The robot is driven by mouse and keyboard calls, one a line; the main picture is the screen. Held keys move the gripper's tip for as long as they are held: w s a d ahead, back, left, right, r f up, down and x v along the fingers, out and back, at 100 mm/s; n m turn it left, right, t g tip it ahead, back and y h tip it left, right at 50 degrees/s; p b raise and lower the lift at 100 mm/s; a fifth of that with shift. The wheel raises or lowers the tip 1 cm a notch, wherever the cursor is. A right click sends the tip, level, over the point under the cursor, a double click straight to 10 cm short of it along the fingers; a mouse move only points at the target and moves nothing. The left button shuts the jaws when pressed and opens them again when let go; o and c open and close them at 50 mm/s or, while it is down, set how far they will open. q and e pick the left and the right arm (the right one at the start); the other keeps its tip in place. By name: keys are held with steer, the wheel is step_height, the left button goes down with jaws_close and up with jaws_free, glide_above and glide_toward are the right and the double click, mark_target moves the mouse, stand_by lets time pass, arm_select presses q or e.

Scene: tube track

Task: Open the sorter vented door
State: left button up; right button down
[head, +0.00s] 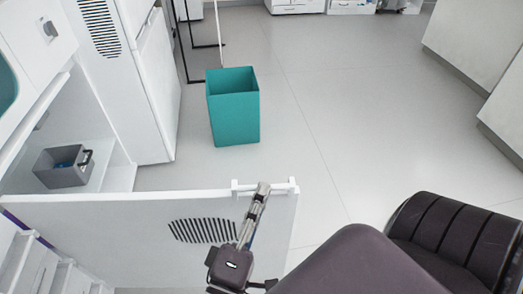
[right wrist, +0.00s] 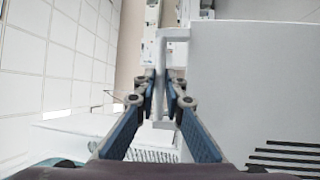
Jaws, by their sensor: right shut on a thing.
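The white vented door (head: 120,222) stands swung out from the white sorter cabinet (head: 105,120) on the left, so the inside of the cabinet shows. Its dark vent slots (head: 203,230) face me. A white bar handle (head: 282,187) sits near the door's free end. My right gripper (head: 262,190) is at this handle. In the right wrist view its two blue-padded fingers are shut on the handle (right wrist: 159,70), one on each side, and the vented door panel (right wrist: 255,85) is at the right. My left gripper is not in view.
A grey bin (head: 62,168) with something blue in it sits on the open cabinet's shelf. A teal waste bin (head: 233,110) stands on the floor beyond the door. White drawers (head: 40,270) are at the lower left.

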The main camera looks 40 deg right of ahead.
steer(key=c, duration=2.3)
jaws_free()
steer(key=shift+w+a, duration=0.1)
